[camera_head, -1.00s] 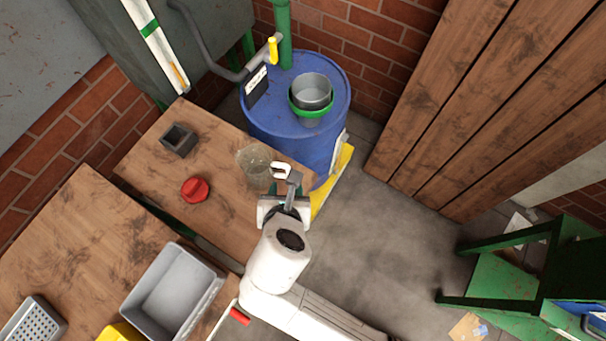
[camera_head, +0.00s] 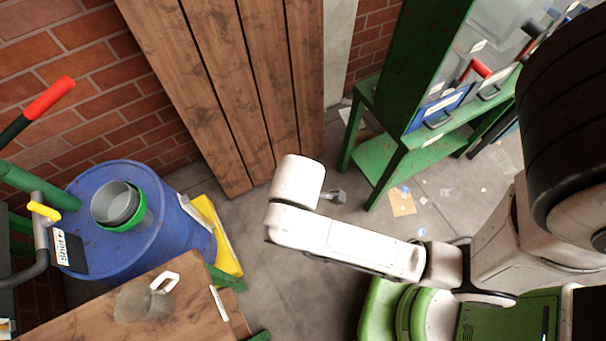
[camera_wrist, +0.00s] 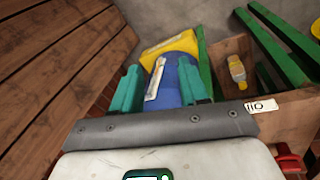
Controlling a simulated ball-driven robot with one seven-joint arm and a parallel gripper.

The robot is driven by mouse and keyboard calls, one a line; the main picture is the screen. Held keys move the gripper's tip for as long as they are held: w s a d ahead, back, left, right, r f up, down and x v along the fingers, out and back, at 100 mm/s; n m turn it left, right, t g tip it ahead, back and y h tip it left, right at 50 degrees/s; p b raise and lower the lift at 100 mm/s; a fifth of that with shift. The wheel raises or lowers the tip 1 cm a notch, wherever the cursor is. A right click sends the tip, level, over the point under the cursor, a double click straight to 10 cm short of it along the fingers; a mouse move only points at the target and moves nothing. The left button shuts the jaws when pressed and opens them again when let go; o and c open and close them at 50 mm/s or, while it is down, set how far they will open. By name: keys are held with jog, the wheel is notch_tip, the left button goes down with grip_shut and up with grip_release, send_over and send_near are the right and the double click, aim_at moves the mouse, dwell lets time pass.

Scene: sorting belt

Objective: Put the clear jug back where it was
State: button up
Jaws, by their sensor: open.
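The clear jug (camera_head: 140,303) stands on the wooden table at the lower left of the head view, near the table's far edge. It is see-through with a pale handle (camera_head: 165,283). The blue barrel shows behind the gap. In the head view the end of my arm is out over the floor, to the right of the table and well apart from the jug. Its fingers are mostly hidden there.
A blue barrel (camera_head: 95,245) with a grey, green-rimmed bucket (camera_head: 115,204) on top stands behind the wooden table (camera_head: 75,310). A yellow piece (camera_head: 220,240) lies at its foot. Wooden planks (camera_head: 220,80) line the wall. A green rack (camera_head: 420,150) is at right. Floor (camera_head: 270,250) between is open.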

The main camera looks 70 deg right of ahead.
jog(key=s+d+m, duration=0.1)
jog(key=m, duration=0.1)
jog(key=s+d+m, duration=0.1)
jog(key=s+m, duration=0.1)
jog(key=s+d+m+g+y, duration=0.1)
jog(key=s+m, duration=0.1)
jog(key=m, duration=0.1)
jog(key=shift+s+r, duration=0.1)
jog(key=shift+r, duration=0.25)
